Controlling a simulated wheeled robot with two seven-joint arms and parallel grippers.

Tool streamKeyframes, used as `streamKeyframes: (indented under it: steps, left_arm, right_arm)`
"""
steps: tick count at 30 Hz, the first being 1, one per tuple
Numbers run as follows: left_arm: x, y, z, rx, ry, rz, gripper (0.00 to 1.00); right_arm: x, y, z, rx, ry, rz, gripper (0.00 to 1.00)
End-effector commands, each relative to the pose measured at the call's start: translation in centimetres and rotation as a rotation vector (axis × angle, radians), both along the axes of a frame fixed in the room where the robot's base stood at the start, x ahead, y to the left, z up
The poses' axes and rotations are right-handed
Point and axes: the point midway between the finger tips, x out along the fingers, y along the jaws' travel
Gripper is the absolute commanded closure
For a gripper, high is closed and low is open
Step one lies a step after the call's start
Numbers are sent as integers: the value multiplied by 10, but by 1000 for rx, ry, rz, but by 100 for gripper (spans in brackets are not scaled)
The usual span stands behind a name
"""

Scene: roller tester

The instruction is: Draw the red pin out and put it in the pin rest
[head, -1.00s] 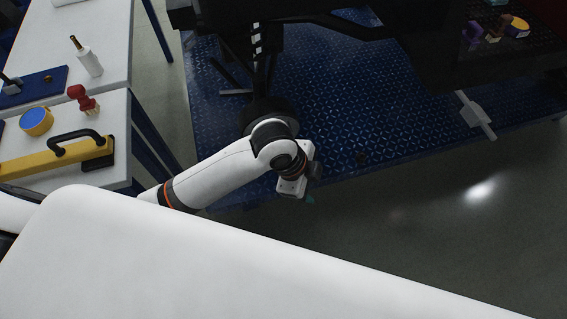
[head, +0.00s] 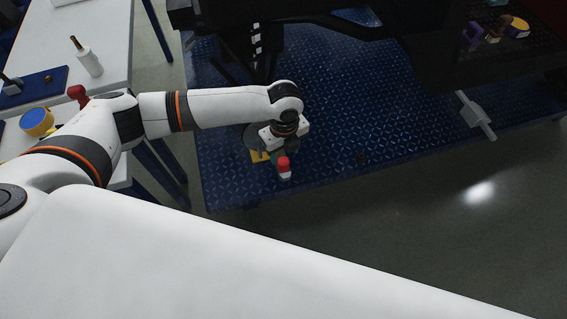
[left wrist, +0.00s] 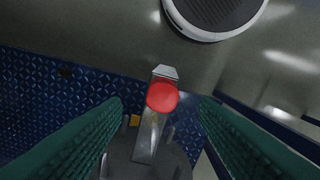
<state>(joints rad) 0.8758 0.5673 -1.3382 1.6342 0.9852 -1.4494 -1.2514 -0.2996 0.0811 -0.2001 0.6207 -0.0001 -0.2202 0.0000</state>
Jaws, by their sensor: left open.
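The red pin head (head: 283,163) shows just in front of my left gripper (head: 287,150), near the front edge of the blue patterned platform. In the left wrist view the round red head (left wrist: 161,96) lies between the two green fingers, in line with a grey metal bar (left wrist: 149,136). The fingers are open, with a gap on each side of the red head. The pin's shaft is hidden. I cannot make out which thing is the pin rest. My right gripper is not in view.
A small yellow part (head: 259,156) sits beside the gripper. A dark machine (head: 340,60) overhangs the platform (head: 320,110). White tables (head: 110,40) at left hold a bottle (head: 88,60), a blue-topped yellow can (head: 37,121) and a red-knobbed item (head: 77,93).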

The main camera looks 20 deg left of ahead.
Motion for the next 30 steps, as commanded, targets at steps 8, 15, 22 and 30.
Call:
streamKeyframes:
  steps: [8,15,22,30]
  left_arm:
    - [-3,0,-29,1,2,0,46]
    - [-3,0,-55,-1,-1,-1,46]
    - [-3,1,-56,-1,-2,-1,46]
    - [-3,1,-55,-1,-2,0,91]
  right_arm:
    - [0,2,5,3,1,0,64]
    - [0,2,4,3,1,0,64]
    - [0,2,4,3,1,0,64]
    - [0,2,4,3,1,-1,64]
